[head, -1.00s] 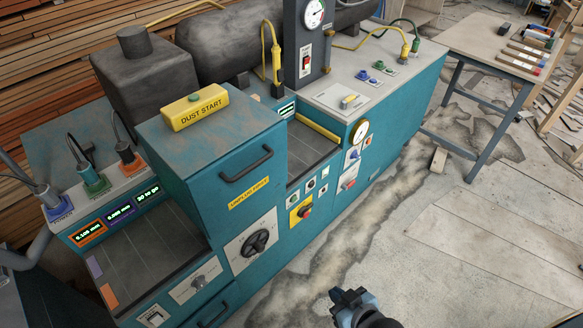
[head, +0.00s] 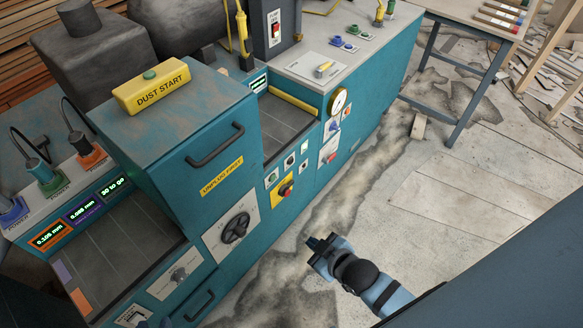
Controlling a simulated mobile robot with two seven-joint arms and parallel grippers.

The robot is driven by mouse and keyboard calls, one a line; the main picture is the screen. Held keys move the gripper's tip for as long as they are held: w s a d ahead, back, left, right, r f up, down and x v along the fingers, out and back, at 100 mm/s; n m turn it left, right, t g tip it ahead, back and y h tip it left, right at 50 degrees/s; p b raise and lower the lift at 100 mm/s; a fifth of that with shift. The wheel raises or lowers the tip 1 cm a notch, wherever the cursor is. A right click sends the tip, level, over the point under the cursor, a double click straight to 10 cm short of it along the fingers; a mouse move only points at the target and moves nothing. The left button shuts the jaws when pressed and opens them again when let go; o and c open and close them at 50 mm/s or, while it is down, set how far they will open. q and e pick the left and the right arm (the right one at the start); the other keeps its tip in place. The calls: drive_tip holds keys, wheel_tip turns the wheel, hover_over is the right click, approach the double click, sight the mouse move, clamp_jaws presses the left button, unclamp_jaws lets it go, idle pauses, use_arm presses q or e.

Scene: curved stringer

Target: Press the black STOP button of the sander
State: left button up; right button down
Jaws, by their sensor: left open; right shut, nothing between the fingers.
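The teal sander (head: 235,175) fills the left and middle of the head view. On its front is a cluster of small button plates, including a dark round button (head: 289,161) and a green one (head: 272,178); their labels are too small to read, so I cannot confirm which is STOP. My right gripper (head: 315,243) is shut and empty, below and right of these buttons, apart from the front panel. A dark tip at the bottom edge seems to be my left gripper (head: 165,322), mostly out of frame.
A red knob on a yellow plate (head: 286,190) sits just below the buttons. A black rotary knob (head: 236,229), a yellow DUST START box (head: 152,92) and a gauge (head: 338,101) are nearby. A workbench (head: 470,22) stands at upper right.

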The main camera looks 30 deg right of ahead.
drive_tip(key=w+d+f+n+t+h+b, duration=0.1)
drive_tip(key=w+d+f+n+h+b, duration=0.1)
drive_tip(key=w+d+f+n+b, duration=0.35)
drive_tip(key=w+d+f+n+t+h+b, duration=0.1)
drive_tip(key=w+d+f+n+t+b, duration=0.15)
drive_tip(key=w+f+b, duration=0.65)
use_arm(q)
drive_tip(key=w+d+f+t+h+b, duration=0.1)
drive_tip(key=d+f+h+b, duration=0.1)
drive_tip(key=d+f+b, duration=0.2)
drive_tip(key=w+d+f+m+t+h+b, duration=0.1)
drive_tip(key=f+b, duration=0.9)
drive_tip(key=b, duration=1)
drive_tip(key=w+d+t+h, duration=0.1)
drive_tip(key=d+h, duration=0.1)
drive_tip(key=shift+d+f+h, duration=0.3)
drive_tip(key=shift+d+f, duration=0.1)
use_arm(e)
drive_tip(key=w+d+n+t+h, duration=0.3)
drive_tip(key=w+d+n+h, duration=0.3)
drive_tip(key=w+d+n, duration=0.3)
drive_tip(key=shift+w+d+r+n+h, duration=0.3)
drive_tip(key=shift+w+n+h, duration=0.1)
drive_tip(key=shift+w+n, duration=0.4)
drive_tip(key=shift+f, duration=0.1)
